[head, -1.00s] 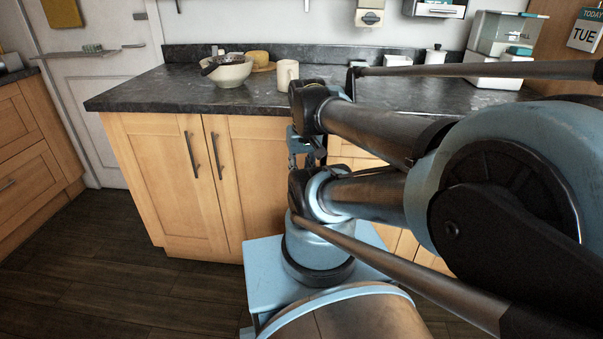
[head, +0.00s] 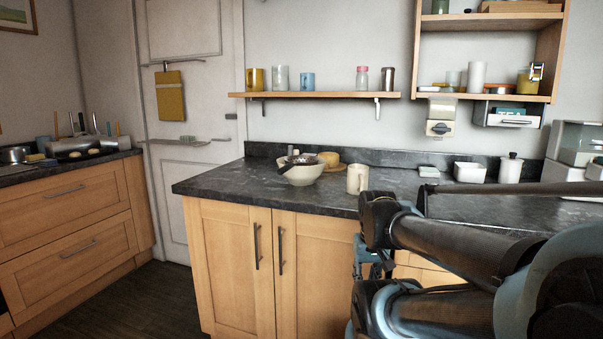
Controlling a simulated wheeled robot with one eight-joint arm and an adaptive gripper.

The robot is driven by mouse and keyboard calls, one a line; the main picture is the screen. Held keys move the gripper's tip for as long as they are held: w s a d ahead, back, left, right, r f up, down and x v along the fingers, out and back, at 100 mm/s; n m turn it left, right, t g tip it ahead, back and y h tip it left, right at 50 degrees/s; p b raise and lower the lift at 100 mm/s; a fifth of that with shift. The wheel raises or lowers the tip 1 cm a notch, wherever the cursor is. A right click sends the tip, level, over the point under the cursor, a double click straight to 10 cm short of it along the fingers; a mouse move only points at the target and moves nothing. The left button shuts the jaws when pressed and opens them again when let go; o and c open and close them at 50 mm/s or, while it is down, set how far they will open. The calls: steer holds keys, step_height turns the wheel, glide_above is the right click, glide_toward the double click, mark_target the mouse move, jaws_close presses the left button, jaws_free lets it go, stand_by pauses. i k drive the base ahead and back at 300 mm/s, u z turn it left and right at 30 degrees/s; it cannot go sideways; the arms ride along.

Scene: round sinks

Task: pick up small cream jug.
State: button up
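A small cream jug (head: 357,178) stands upright on the dark worktop (head: 225,184), near its front edge and right of a cream bowl. It looks like a plain mug-shaped vessel; its spout or handle is too small to make out clearly. My gripper (head: 372,262) hangs in front of the cabinet, below the worktop edge and below the jug, apart from it. My arm covers much of the gripper, and its fingers are too hidden to tell whether they are open.
A cream bowl (head: 301,173) with dark contents and a yellowish round item (head: 329,159) stand left of the jug. A white tub (head: 469,172) and a lidded white pot (head: 511,168) stand further right. A wall shelf (head: 315,95) holds cups and jars. The worktop's left end is clear.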

mark_target(357, 175)
steer(key=z, duration=1.85)
steer(key=k, duration=1.25)
steer(key=u, duration=0.65)
